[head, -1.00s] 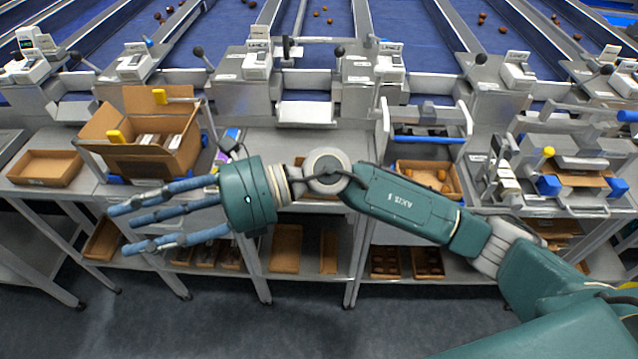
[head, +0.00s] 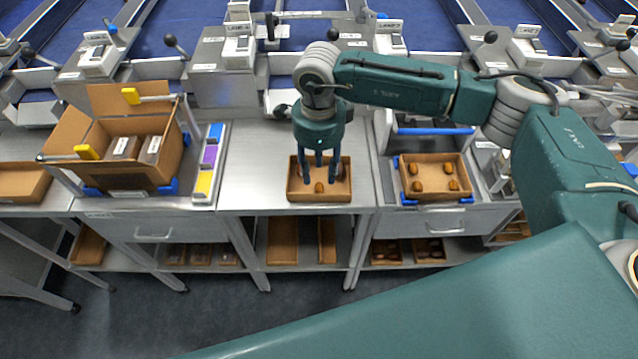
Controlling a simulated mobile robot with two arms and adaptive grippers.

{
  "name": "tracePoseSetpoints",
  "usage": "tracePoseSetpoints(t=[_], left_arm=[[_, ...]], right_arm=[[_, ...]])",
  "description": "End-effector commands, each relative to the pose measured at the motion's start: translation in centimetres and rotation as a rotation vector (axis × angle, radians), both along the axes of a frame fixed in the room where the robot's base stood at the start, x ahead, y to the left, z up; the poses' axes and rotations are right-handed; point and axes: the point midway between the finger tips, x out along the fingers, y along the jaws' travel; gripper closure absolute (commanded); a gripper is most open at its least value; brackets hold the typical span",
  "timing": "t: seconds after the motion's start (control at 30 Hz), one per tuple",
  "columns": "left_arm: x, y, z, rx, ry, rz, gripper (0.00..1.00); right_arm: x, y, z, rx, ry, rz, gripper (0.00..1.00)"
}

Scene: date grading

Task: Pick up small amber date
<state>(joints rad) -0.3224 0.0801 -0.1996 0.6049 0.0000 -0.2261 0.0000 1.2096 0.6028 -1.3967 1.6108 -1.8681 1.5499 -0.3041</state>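My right gripper (head: 319,178) points straight down over a shallow brown cardboard tray (head: 297,197) on the middle of the bench. Its blue fingers are spread apart and reach down inside the tray. A small amber-brown date (head: 319,187) lies in the tray, close below the fingertips at the front. Another date (head: 339,171) shows partly beside the right finger. The fingers hide part of the tray floor, and I see nothing held between them. My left gripper is not in view.
A second cardboard tray (head: 433,200) with several dates sits to the right in a metal frame with a blue bar (head: 435,131). At left stand an open carton (head: 125,178) and a holder with coloured cards (head: 208,158). Bare bench (head: 250,170) lies left of the middle tray.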

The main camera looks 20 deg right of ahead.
Motion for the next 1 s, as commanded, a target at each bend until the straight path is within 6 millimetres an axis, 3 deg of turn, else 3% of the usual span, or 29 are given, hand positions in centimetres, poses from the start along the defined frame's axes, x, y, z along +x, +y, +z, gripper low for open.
tracePoseSetpoints(t=[0.13,0.3,0.43,0.73,0.87,1.0], left_arm=[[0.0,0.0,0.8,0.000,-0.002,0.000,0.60],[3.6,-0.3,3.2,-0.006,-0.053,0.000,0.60],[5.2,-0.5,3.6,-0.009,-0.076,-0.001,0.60],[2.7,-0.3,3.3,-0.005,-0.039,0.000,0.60],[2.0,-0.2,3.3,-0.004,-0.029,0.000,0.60],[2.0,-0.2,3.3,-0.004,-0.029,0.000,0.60]], right_arm=[[-0.1,0.0,-0.9,0.000,0.001,0.000,0.62],[-0.6,-0.1,-3.1,0.000,0.005,0.002,0.62],[-0.4,-0.1,-5.0,0.002,0.002,0.000,0.62],[-0.4,0.0,-5.8,0.003,-0.001,0.001,0.62],[-0.4,0.0,-5.8,0.003,-0.001,0.001,0.85],[-0.4,0.0,-5.7,0.003,-0.001,0.001,0.86]])
